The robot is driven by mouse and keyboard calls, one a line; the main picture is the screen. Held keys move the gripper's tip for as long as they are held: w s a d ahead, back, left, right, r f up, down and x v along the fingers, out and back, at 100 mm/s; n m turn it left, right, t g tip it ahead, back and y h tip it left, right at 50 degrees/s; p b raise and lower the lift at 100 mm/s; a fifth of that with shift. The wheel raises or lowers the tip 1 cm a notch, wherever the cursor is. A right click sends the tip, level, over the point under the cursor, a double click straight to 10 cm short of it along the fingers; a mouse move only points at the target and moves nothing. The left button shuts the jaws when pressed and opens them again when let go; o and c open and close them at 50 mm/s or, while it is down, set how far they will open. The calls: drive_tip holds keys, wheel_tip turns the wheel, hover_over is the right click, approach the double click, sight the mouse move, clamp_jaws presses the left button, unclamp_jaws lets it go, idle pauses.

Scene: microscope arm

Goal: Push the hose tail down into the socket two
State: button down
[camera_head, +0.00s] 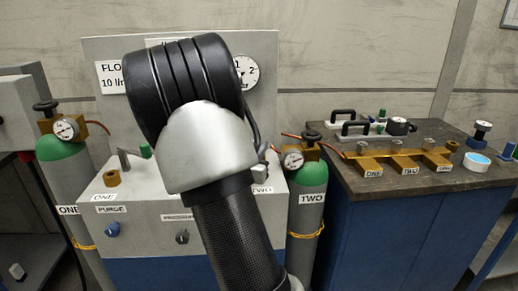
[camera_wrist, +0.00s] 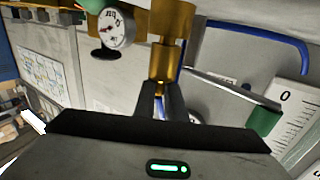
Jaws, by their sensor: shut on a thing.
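In the wrist view my gripper (camera_wrist: 163,92) is shut on a narrow brass piece, the hose tail (camera_wrist: 163,62). A wider brass cylinder (camera_wrist: 173,18) lies in line with it at the picture's top; I cannot tell whether it is socket two or part of the tail, nor how deep the tail sits. In the head view my arm hides my gripper, the tail and the socket by the TWO label (camera_head: 260,190). The brass socket one (camera_head: 112,178) stands at the left of the grey cabinet top (camera_head: 150,190).
A lever with a green grip (camera_head: 144,151) stands on the cabinet; a green grip shows right of my fingers in the wrist view (camera_wrist: 264,119). Gas cylinder TWO (camera_head: 308,190) with its gauge (camera_head: 293,160) stands close right. A dark bench (camera_head: 400,185) bears a brass manifold.

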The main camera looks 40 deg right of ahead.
drive_tip(key=shift+f, duration=0.35)
drive_tip(key=c, duration=1.7)
unclamp_jaws()
drive_tip(key=shift+c, duration=0.2)
drive_tip(key=p+v, duration=0.2)
drive_tip(key=v, duration=1.5)
drive_tip(key=shift+a, duration=0.2)
